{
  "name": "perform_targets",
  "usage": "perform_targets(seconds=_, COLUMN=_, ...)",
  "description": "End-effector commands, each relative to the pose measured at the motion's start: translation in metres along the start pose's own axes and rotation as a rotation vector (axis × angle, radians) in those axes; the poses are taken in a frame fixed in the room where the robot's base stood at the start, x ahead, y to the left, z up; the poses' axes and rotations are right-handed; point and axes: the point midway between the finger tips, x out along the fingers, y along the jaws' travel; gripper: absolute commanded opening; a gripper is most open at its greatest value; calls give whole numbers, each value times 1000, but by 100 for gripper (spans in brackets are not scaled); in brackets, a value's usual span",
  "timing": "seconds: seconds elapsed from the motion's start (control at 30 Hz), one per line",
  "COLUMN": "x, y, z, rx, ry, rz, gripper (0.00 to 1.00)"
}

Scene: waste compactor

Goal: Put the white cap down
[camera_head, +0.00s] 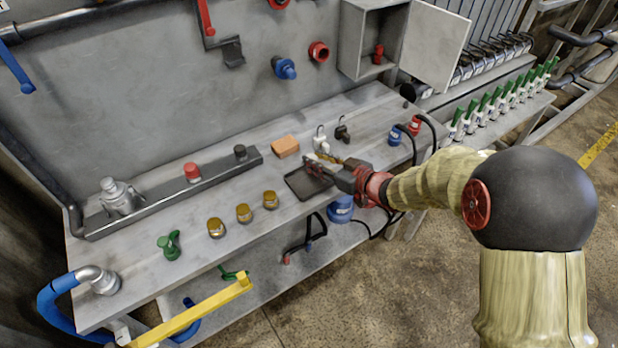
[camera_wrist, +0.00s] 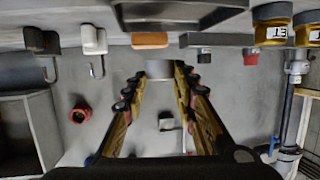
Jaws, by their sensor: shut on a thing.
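My gripper (camera_wrist: 161,72) is shut on the white cap (camera_wrist: 159,69), a small pale grey-white cylinder between the fingertips in the wrist view. In the head view my gripper (camera_head: 322,160) is over the workbench (camera_head: 205,188), above the back part of a dark tray (camera_head: 300,183). The cap is small there and mostly hidden by the fingers. I cannot tell how far it is above the bench. The tray also shows at the top of the upside-down wrist view (camera_wrist: 180,12).
An orange block (camera_head: 285,146), a white padlock (camera_head: 320,139) and a black padlock (camera_head: 342,129) stand close behind. Several brass caps (camera_head: 243,213) stand to the left. A grey rail (camera_head: 165,205) carries a red cap (camera_head: 192,172). Bare bench lies between rail and brass caps.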

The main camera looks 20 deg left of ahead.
Motion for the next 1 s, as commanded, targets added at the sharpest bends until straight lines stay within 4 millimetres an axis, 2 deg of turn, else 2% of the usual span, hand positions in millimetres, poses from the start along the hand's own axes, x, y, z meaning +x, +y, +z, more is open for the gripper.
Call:
perform_targets(seconds=0.1, x=15, y=-6, z=12, rx=-2, ry=1, rz=-1, gripper=15)
perform_targets(seconds=0.37, x=27, y=-11, z=20, rx=-1, ry=1, rz=0, gripper=15)
perform_targets(seconds=0.6, x=39, y=-12, z=50, rx=-2, ry=1, rz=2, gripper=15)
perform_targets(seconds=1.0, x=39, y=-12, z=53, rx=-1, ry=2, rz=1, gripper=15)
